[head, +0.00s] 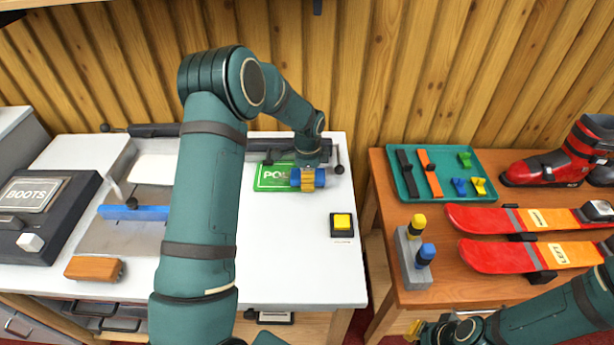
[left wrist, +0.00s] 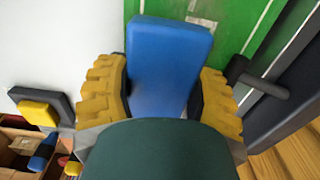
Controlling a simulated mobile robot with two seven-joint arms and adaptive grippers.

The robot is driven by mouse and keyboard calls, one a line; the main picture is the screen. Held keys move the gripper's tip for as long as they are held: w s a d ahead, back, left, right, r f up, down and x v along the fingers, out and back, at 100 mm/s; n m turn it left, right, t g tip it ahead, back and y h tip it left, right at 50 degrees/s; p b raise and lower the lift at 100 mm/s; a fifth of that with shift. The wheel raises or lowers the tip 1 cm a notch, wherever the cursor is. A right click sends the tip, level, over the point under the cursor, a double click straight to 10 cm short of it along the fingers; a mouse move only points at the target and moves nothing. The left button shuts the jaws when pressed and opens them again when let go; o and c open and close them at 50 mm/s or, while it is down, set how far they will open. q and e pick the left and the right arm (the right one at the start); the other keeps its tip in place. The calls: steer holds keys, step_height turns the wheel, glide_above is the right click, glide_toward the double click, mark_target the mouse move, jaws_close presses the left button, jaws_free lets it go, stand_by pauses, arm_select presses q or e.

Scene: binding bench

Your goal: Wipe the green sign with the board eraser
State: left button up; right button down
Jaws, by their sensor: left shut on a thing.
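The green sign (head: 270,178) lies on the white bench top, its white letters "POL" showing left of my gripper. My left gripper (head: 309,179) is at the sign's right end, shut on the blue board eraser (head: 295,177). In the left wrist view the eraser (left wrist: 166,60) sits between the yellow finger pads, with the green sign (left wrist: 245,22) beyond it. I cannot tell whether the eraser touches the sign. The gripper and eraser hide the sign's right part. My right gripper (head: 415,330) is low at the right, partly seen, its jaws unclear.
A black bar with handles (head: 322,148) runs behind the sign. A yellow button (head: 342,221) stands to the front right. A brown block (head: 94,268) and blue bar (head: 133,212) lie at left. The right table holds skis (head: 520,219), a teal tray (head: 410,193) and a boot (head: 545,168).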

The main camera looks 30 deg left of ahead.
mark_target(284, 181)
arm_select(q)
steer(key=shift+s+a+r, duration=0.1)
steer(key=shift+s+a, duration=0.3)
steer(key=shift+a, duration=0.35)
steer(key=shift+s+a, duration=0.35)
steer(key=shift+a, duration=0.35)
steer(key=shift+s+a, duration=0.5)
steer(key=shift+a, duration=0.35)
steer(key=shift+s+a, duration=0.45)
steer(key=shift+a, duration=0.35)
